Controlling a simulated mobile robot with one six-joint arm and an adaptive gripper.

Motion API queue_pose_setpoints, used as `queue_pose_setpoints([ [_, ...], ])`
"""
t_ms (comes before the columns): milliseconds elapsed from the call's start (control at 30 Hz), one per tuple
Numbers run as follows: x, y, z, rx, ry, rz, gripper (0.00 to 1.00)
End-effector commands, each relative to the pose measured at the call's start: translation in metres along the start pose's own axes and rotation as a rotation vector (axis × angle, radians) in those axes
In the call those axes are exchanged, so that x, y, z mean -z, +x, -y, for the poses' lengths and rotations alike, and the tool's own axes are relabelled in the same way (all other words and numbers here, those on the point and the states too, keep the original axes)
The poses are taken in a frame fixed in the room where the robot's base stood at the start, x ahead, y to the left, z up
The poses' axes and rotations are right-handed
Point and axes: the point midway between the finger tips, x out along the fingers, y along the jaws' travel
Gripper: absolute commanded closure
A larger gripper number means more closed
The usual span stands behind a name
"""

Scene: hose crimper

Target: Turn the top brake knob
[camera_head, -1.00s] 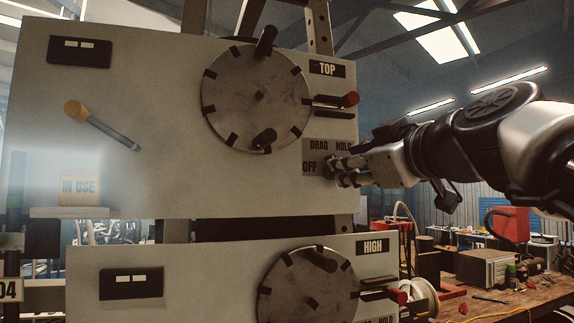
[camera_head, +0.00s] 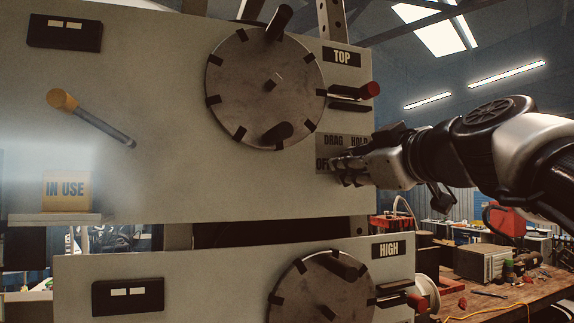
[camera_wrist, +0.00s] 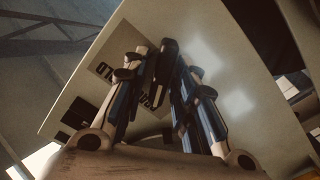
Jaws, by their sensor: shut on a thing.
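The upper panel marked TOP (camera_head: 341,57) carries a brake label plate (camera_head: 331,141) reading DRAG, HOLD and OFF. My gripper (camera_head: 338,166) is at this plate, its fingers covering part of it beside OFF. In the wrist view my fingers (camera_wrist: 162,75) close around a dark, narrow knob (camera_wrist: 167,58) on the panel, next to the label plate (camera_wrist: 118,72). The knob is mostly hidden by the fingers in the head view, so its pointing direction cannot be told there.
A large metal disc with handles (camera_head: 265,85) and a red-tipped lever (camera_head: 368,90) sit above my gripper. A yellow-ended handle (camera_head: 92,118) is at left. A cluttered workbench (camera_head: 520,294) stands at right.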

Motion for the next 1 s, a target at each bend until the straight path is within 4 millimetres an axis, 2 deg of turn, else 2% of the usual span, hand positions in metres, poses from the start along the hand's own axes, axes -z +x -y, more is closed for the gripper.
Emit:
queue_pose_setpoints([
  [200,0.0006,-0.0001,-0.0004,-0.001,0.0,-0.001,0.97],
  [567,0.0008,-0.0003,-0.001,-0.002,0.057,-0.002,0.98],
  [1000,0.0003,-0.0002,-0.0038,-0.001,0.402,-0.003,0.98],
])
